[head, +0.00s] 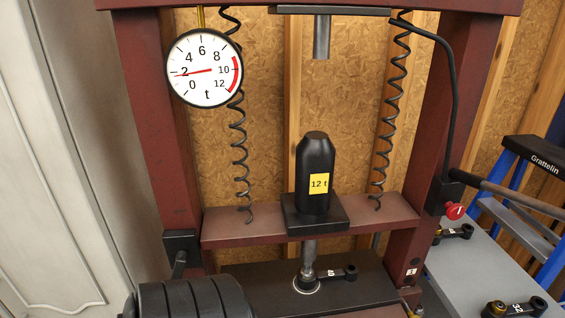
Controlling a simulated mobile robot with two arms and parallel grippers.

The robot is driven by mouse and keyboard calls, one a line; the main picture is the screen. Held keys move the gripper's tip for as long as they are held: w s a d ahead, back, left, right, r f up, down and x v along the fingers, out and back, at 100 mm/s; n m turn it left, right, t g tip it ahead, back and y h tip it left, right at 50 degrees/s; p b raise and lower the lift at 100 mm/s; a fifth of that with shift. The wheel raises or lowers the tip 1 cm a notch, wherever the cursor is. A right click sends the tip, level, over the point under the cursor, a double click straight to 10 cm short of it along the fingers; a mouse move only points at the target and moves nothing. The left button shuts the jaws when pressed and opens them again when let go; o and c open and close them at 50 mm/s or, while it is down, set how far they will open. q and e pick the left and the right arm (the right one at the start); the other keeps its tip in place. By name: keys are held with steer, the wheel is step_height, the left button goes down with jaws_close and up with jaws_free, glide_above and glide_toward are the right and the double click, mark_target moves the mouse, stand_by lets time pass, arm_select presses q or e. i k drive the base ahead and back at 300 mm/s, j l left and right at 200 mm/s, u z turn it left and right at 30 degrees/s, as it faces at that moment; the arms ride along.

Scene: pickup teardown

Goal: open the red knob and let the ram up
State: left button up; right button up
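The red knob (455,211) sits on the lower front of a black valve block (444,194) on the right post of a dark red press. The ram (309,254) is a steel rod below the crossbeam (250,227). Its lower end reaches the round end of a black link (340,274) on the press bed; whether they touch is hard to tell. A black jack body (316,165) marked "12 t" stands upright on the crossbeam. The gauge (205,68) needle points left, near 2. Neither gripper is in view.
Two coil springs (239,140) (388,120) hang beside the jack. A grey lever (520,193) runs right from the valve block. A grey bench (470,270) with black links stands at right. A ribbed black object (185,300) is at the lower left.

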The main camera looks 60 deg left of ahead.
mark_target(454, 211)
steer(key=u, duration=1.2)
